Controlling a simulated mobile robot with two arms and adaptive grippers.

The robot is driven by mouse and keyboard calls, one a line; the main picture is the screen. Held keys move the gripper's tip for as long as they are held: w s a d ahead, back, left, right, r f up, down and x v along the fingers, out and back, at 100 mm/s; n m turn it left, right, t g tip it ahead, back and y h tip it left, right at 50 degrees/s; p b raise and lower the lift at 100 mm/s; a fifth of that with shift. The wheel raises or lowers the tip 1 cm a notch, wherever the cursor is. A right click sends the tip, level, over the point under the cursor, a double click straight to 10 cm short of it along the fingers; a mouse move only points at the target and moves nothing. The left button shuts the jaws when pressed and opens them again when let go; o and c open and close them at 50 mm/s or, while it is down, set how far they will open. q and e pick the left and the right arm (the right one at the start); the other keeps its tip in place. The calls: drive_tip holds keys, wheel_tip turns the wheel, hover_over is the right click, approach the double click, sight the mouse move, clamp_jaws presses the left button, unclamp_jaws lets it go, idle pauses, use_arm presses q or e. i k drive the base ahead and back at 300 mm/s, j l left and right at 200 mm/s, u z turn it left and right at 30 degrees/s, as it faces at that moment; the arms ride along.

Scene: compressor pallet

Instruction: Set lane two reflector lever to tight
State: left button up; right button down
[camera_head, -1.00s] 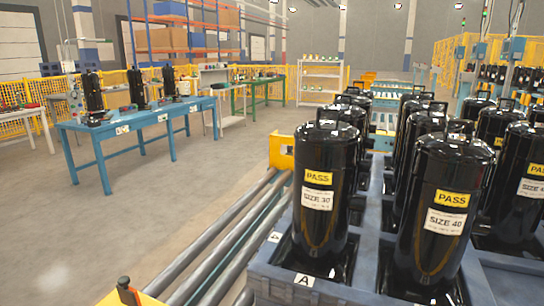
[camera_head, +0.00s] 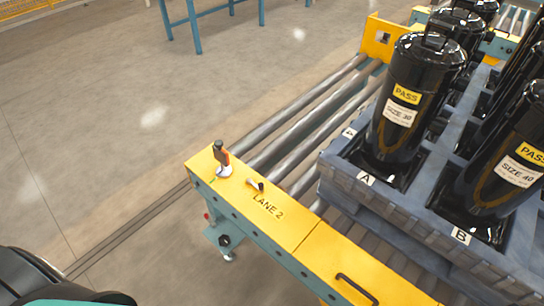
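The lane two end plate (camera_head: 316,252) is a yellow beam marked "LANE 2" across the front of the roller lane. A short dark piece with a pale end (camera_head: 256,185) lies on the plate just right of the post, above the lettering. I cannot tell which of these is the reflector lever, nor read any tight marking. Neither gripper is in view.
Rollers (camera_head: 305,110) run back behind the plate. A blue-grey pallet (camera_head: 335,174) holds black compressors (camera_head: 400,105) at right. A black handle (camera_head: 357,289) sits on the plate's right part. Open floor (camera_head: 100,120) lies left. A dark rounded part shows at lower left.

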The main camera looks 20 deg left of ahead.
sight(255, 183)
drive_tip(key=u, duration=0.35)
drive_tip(key=l+u, duration=0.15)
drive_tip(key=u, duration=0.6)
